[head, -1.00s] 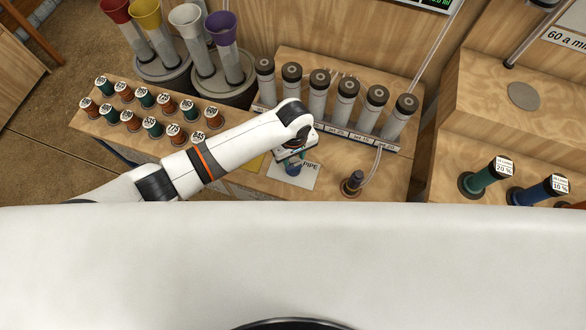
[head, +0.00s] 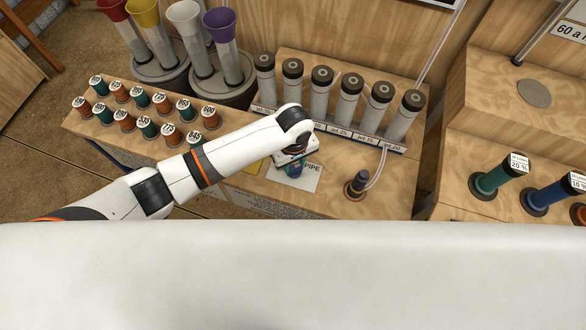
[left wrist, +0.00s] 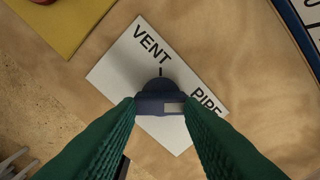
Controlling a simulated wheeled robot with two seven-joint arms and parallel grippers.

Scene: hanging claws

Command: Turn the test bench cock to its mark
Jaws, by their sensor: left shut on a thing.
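The cock (left wrist: 152,107) has a blue handle with a pale stripe towards its right side. It sits on a white card (left wrist: 112,73) lettered "VENT PIPE". A short black mark (left wrist: 160,72) stands on the card just above the handle in the left wrist view; the stripe lies off to the right of it. My left gripper (left wrist: 160,106) has its green fingers shut on the handle from both sides. In the head view the card (head: 308,179) and the left gripper (head: 293,160) show, with the cock mostly hidden under it. My right gripper is not in view.
A second fitting (head: 357,186) with a clear tube stands right of the card. A rack of grey cylinders (head: 320,95) is behind. Several labelled spools (head: 148,127) stand left of my arm. A yellow card (left wrist: 62,22) lies beside the white one.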

